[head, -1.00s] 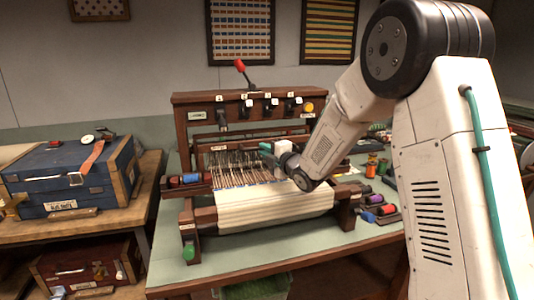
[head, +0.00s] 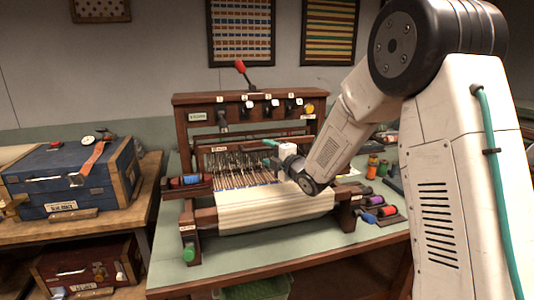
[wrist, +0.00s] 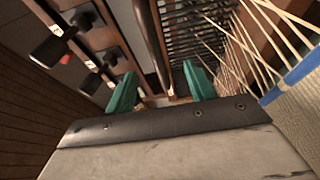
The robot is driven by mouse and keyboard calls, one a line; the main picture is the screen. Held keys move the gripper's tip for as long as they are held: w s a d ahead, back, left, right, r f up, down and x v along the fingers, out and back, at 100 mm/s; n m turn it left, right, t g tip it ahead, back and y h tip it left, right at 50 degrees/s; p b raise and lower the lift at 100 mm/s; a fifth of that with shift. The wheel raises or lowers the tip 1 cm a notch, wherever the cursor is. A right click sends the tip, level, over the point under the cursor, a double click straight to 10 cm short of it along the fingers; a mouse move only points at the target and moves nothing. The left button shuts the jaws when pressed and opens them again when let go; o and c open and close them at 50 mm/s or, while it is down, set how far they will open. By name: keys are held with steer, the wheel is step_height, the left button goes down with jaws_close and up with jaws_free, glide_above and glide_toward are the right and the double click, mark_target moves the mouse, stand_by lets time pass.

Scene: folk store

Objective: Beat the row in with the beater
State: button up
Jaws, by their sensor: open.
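The wooden table loom (head: 195,205) stands on the green-topped table, with warp threads (head: 232,176) running to pale woven cloth (head: 275,203) at its front. The beater (head: 252,142) appears as a dark wooden bar above the threads. In the wrist view, a dark wooden bar (wrist: 152,35) runs beside the slatted metal reed (wrist: 195,28). My gripper (head: 272,160) is at the loom's right half, above the threads. Its teal fingers are apart in the wrist view (wrist: 162,90), and the bar's end shows between them. I cannot tell whether they touch it.
Black levers (wrist: 82,20) jut from the loom's upper frame close to my gripper. A red-knobbed handle (head: 240,67) rises on top. Thread spools (head: 380,212) lie right of the loom. A blue chest (head: 70,175) stands on the left bench.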

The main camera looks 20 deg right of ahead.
steer(key=v, duration=0.6)
steer(key=shift+s, duration=0.2)
stand_by(1.3)
steer(key=s+d+r+m+g+h, duration=0.2)
steer(key=s+m+g+h, duration=0.15)
steer(key=s+m, duration=0.3)
steer(key=s+d+r+m+g+h, duration=0.1)
steer(key=s+d+m+g+h, duration=0.25)
steer(key=s+m, duration=0.35)
steer(key=s+a+m+g, duration=0.2)
steer(key=s+m+g, duration=0.2)
steer(key=s, duration=1.1)
steer(key=s+a+f+m+g, duration=0.1)
steer(key=s+m+g, duration=0.3)
steer(key=s, duration=1.2)
steer(key=shift+a+m+g+y, duration=0.3)
steer(key=shift+a+m, duration=0.05)
steer(key=shift+a, duration=0.2)
